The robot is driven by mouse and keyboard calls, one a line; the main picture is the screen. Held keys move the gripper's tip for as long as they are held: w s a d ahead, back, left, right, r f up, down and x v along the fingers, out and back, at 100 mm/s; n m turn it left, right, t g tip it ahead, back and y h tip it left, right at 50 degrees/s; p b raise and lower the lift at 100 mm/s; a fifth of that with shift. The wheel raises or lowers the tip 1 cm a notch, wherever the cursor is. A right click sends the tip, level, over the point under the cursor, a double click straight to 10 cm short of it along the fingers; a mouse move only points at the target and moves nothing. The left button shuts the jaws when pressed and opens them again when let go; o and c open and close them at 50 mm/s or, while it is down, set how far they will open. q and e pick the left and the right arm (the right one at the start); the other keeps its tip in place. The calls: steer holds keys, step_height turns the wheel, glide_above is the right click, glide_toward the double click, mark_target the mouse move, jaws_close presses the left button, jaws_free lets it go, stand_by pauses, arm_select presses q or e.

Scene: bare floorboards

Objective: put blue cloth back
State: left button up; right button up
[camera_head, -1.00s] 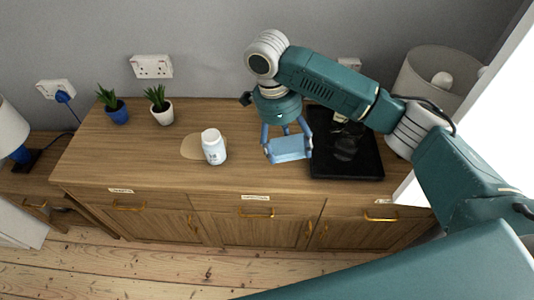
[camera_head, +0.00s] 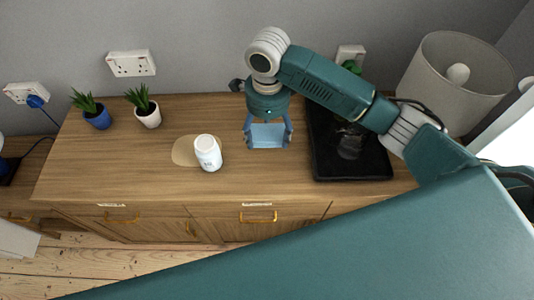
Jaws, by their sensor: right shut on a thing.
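The blue cloth (camera_head: 268,136) is a light blue folded piece between the fingers of my right gripper (camera_head: 268,132). The gripper is shut on it and points down over the wooden cabinet top, between the white bottle and the black tray. I cannot tell whether the cloth touches the wood. My left gripper is not in view.
A white bottle (camera_head: 207,152) stands by a pale beige patch (camera_head: 184,151) on the cabinet top (camera_head: 110,165). A black tray (camera_head: 330,165) with a glass item (camera_head: 351,147) is right of the gripper. Two potted plants (camera_head: 97,118) (camera_head: 149,116) stand at the back left. A lamp (camera_head: 440,75) is at right.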

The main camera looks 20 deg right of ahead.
mark_target(268, 143)
step_height(268, 143, down, 5)
steer(key=shift+r, duration=0.2)
step_height(268, 143, down, 4)
steer(key=shift+w+f+p, duration=0.1)
steer(key=shift+p, duration=0.3)
step_height(268, 143, down, 3)
steer(key=shift+f, duration=0.25)
steer(key=o, duration=1)
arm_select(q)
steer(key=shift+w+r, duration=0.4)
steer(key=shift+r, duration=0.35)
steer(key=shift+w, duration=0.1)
